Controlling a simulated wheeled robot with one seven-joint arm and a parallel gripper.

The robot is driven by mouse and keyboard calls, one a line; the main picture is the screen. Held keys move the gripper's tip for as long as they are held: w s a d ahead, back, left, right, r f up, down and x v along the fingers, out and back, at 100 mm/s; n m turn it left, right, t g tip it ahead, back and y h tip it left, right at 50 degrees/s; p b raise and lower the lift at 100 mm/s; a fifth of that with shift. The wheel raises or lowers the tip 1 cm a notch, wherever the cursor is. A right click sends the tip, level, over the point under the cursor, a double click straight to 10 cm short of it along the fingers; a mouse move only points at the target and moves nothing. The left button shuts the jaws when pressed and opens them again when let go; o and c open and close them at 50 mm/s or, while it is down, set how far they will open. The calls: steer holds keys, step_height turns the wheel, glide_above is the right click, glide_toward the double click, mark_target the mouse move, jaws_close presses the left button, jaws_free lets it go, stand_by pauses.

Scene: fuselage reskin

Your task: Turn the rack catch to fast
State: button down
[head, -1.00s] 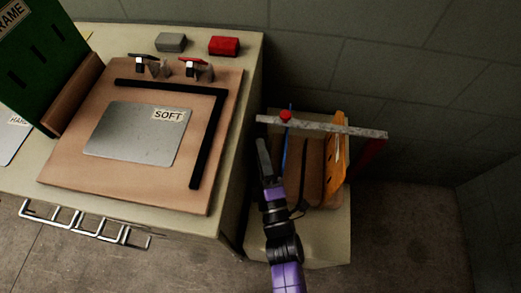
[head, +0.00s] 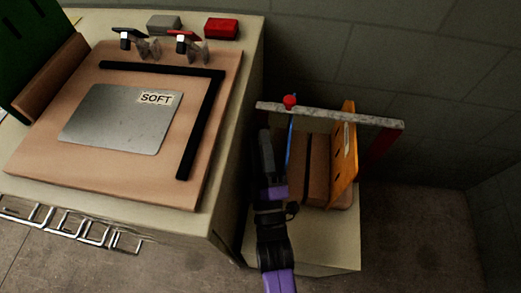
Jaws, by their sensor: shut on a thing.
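The rack (head: 311,165) stands low at the right of the bench, with brown and orange boards upright in it. A speckled grey bar (head: 345,116) crosses its top. A red knob (head: 290,101) sits near the bar's left end; I take it to be the catch, but its setting is not readable. My gripper (head: 264,135) is at the rack's left side, just below the bar's left end and left of the knob. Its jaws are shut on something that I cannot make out. The fingertips look dark and hide what is behind them.
A bench (head: 232,125) at the left carries a tan board with a grey plate marked SOFT (head: 120,117). Two clamps (head: 187,46), a grey block (head: 164,24) and a red block (head: 221,28) lie at its back. Wire handles (head: 70,229) stick out in front. A wall closes the back.

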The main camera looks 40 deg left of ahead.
steer(key=shift+f+m+t+h+b, duration=0.15)
steer(key=shift+m+t+b, duration=0.15)
steer(key=shift+m, duration=0.3)
steer(key=shift+m+t+h+b, duration=0.2)
steer(key=shift+m+b, duration=0.15)
steer(key=shift+m, duration=0.25)
steer(key=c, duration=1.1)
jaws_free()
steer(key=shift+o, duration=0.2)
steer(key=v, duration=0.7)
steer(key=shift+s+d, duration=0.2)
steer(key=shift+s, duration=0.05)
